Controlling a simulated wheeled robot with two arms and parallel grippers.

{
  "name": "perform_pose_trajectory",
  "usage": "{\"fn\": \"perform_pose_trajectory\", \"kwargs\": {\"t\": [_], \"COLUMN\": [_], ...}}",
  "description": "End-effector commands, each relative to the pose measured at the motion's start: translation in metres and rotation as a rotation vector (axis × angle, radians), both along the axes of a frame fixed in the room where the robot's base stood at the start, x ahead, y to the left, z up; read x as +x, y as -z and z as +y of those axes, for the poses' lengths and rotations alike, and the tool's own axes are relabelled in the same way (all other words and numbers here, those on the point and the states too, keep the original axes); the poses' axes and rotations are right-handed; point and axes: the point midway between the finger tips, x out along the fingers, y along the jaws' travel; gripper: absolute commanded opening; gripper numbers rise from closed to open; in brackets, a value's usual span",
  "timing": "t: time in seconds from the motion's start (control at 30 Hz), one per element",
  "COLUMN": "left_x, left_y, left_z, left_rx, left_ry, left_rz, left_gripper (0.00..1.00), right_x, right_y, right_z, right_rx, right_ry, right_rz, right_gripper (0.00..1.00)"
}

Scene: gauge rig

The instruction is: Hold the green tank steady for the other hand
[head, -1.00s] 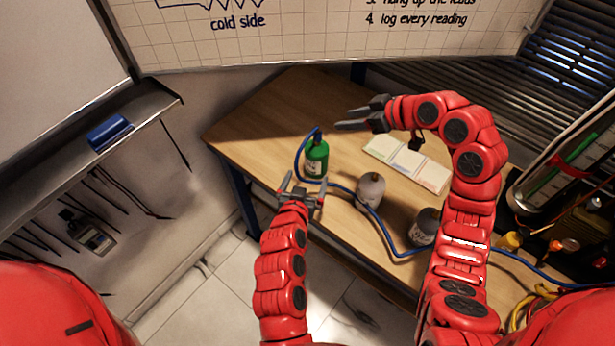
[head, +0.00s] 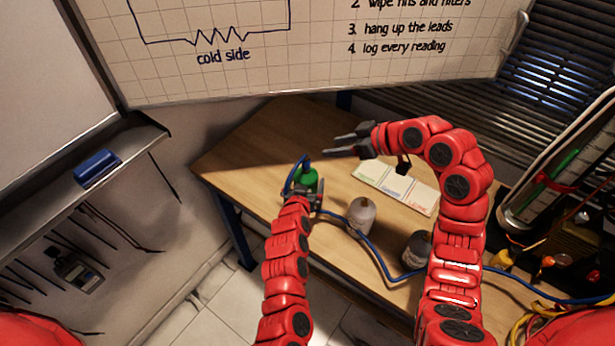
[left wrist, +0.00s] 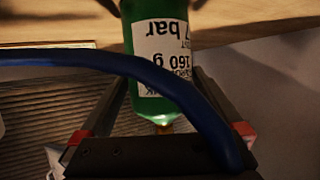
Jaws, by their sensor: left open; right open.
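The green tank (head: 309,179) stands on the wooden table, its lower part hidden by my left gripper (head: 303,193). In the left wrist view the tank (left wrist: 160,65), with its white label, appears upside down between the two open fingers, and I see no clear grip on it. A blue hose (left wrist: 120,65) crosses in front of the tank in that view. My right gripper (head: 338,146) is open and empty, above the table to the right of and beyond the tank.
A pale grey tank (head: 361,217) and a dark tank (head: 417,248) stand to the right, with the blue hose running by them. A card with coloured lettering (head: 396,186) lies behind them. The table's far left part is clear.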

Motion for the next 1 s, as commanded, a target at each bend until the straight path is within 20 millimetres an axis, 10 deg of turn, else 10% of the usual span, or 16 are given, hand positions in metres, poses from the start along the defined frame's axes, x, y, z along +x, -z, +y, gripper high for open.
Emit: {"fn": "perform_pose_trajectory", "kwargs": {"t": [0.73, 1.0], "left_x": [0.030, 0.030], "left_y": [0.013, 0.013], "left_z": [-0.005, -0.005], "left_rx": [0.000, 0.000], "left_ry": [0.000, 0.000], "left_rz": [0.000, 0.000], "left_gripper": [1.00, 0.55], "right_x": [0.000, 0.000], "right_y": [0.000, 0.000], "right_z": [0.000, 0.000], "right_rx": [0.000, 0.000], "right_ry": [0.000, 0.000], "right_rz": [0.000, 0.000], "right_gripper": [0.50, 0.50]}}
